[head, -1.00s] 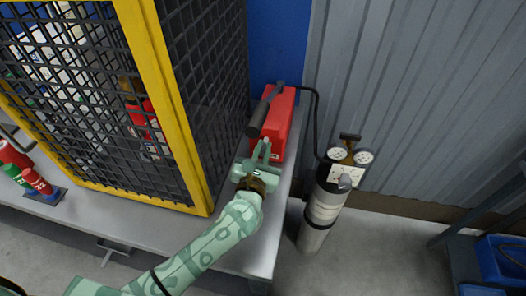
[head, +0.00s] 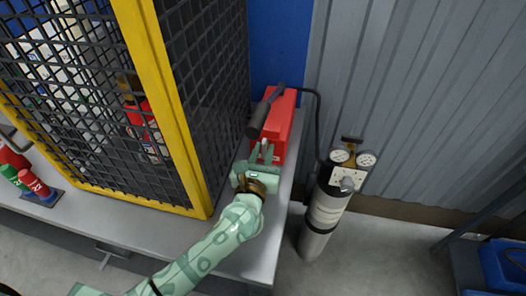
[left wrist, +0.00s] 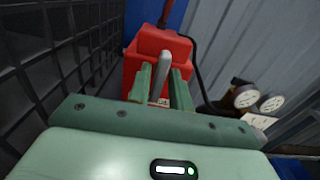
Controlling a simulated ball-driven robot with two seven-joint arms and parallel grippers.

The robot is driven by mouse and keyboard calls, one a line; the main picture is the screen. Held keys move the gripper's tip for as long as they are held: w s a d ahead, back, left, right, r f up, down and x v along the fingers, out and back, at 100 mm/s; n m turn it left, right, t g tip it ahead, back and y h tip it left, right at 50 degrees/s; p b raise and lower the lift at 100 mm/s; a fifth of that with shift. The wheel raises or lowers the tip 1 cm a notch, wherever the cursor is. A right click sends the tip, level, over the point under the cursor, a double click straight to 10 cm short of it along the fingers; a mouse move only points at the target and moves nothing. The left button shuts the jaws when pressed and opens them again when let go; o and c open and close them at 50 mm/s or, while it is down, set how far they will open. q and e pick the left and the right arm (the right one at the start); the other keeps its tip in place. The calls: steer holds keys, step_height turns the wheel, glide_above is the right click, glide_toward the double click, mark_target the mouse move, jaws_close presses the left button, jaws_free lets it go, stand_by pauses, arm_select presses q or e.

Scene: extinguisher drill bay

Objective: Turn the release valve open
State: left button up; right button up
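A red box (head: 281,124) stands on the grey bench beside the mesh cage. A short pale grey lever (left wrist: 163,72) shows on its near side and looks like the release valve handle; its lower end is partly hidden. In the head view only a small bit of this lever (head: 264,143) shows. My left gripper (head: 262,153) is at the near face of the box. In the left wrist view its two green fingers (left wrist: 163,85) are apart, one on each side of the lever, with a gap visible. I cannot tell whether either finger touches it. My right gripper is not in view.
The yellow-framed mesh cage (head: 178,105) stands close left of my left arm. A dark horn (head: 261,113) lies over the box, with a hose running to the right. A grey cylinder with gauges (head: 325,205) stands right of the bench (head: 235,262). Small extinguishers (head: 36,186) are far left.

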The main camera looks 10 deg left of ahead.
arm_select(q)
steer(key=shift+o, duration=0.5)
steer(key=shift+s, duration=0.1)
steer(key=shift+s, duration=0.3)
steer(key=s, duration=1.5)
steer(key=shift+s, duration=0.3)
